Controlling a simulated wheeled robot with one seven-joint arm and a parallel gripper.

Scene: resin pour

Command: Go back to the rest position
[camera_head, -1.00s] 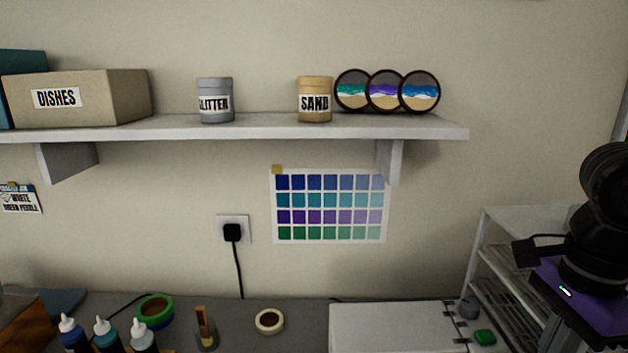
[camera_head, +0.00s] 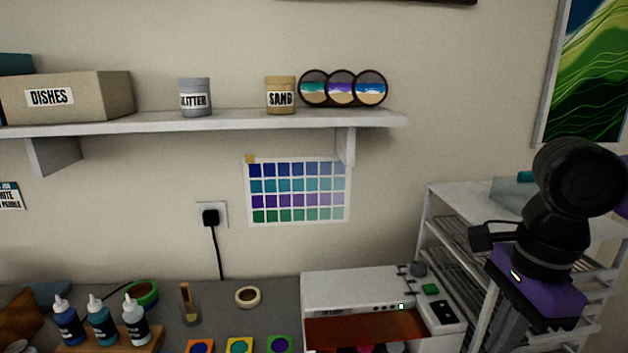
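In the head view my arm shows at the right as a black and purple link, in front of a white wire rack. My gripper itself is not visible. Nothing held by it can be seen.
A white box-shaped machine (camera_head: 350,291) with an orange window stands on the grey bench (camera_head: 262,326). Left of it are a tape roll (camera_head: 247,297), a brush (camera_head: 187,301) and several bottles (camera_head: 103,324). The white rack (camera_head: 440,193) stands right. A shelf (camera_head: 215,122) crosses the wall above.

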